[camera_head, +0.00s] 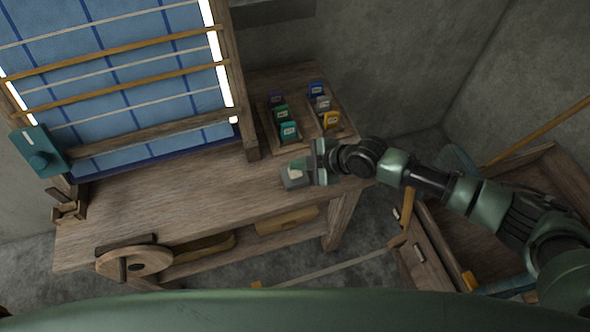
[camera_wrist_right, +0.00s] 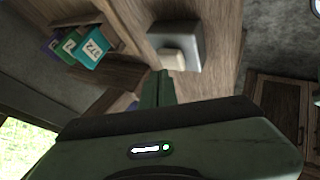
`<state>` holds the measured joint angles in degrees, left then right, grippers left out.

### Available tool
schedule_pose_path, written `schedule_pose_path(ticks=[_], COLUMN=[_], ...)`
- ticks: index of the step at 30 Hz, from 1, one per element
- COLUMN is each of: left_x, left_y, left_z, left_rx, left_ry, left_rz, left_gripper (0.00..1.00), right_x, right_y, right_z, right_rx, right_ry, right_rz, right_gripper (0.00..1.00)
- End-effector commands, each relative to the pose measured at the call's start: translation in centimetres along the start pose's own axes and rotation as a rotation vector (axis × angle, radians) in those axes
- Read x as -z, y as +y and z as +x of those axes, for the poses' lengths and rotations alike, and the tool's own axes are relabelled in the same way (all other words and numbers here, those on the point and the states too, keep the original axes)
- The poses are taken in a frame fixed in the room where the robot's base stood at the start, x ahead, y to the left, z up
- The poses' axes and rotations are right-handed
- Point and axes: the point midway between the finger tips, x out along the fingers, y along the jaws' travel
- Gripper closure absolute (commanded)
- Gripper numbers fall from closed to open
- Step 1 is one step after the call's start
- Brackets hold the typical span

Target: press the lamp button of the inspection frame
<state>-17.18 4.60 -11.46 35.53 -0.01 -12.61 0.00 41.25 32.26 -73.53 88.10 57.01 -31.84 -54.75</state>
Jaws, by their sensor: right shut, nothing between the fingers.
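The inspection frame (camera_head: 233,75) is a wooden frame at the upper left, with blue checked cloth behind crossbars and bright white strips along its sides. The lamp button (camera_head: 294,173) is a pale cream cap on a grey box (camera_head: 290,184) on the wooden bench. In the wrist view the cream button (camera_wrist_right: 172,59) sits on the grey box (camera_wrist_right: 188,35). My right gripper (camera_head: 299,165) is shut and empty, its fingertips over the button area. In the wrist view its fingertips (camera_wrist_right: 162,76) appear close beside the button; I cannot tell whether they touch. My left gripper is not in view.
A wooden tray (camera_head: 265,128) of several coloured, labelled blocks stands behind the button. A wooden wheel (camera_head: 140,262) is at the bench front. A wooden crate (camera_head: 425,260) stands at right.

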Motion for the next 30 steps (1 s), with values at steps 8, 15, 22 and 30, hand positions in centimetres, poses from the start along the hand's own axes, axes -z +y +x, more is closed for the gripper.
schedule_pose_path(ticks=[8,15,22,30], left_x=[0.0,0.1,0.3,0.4], left_y=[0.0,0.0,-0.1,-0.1], left_z=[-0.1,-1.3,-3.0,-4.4], left_rx=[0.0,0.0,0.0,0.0], left_ry=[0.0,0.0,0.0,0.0], left_rz=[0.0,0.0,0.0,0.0], left_gripper=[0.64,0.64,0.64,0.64], right_x=[0.0,0.9,2.1,3.2], right_y=[0.1,0.9,2.2,3.1], right_z=[-0.1,-1.3,-2.9,-4.3], right_rx=[0.0,0.0,-0.001,0.0], right_ry=[0.0,0.0,0.001,0.0], right_rz=[0.0,0.0,0.0,0.0], right_gripper=[1.0,1.0,1.0,1.0])
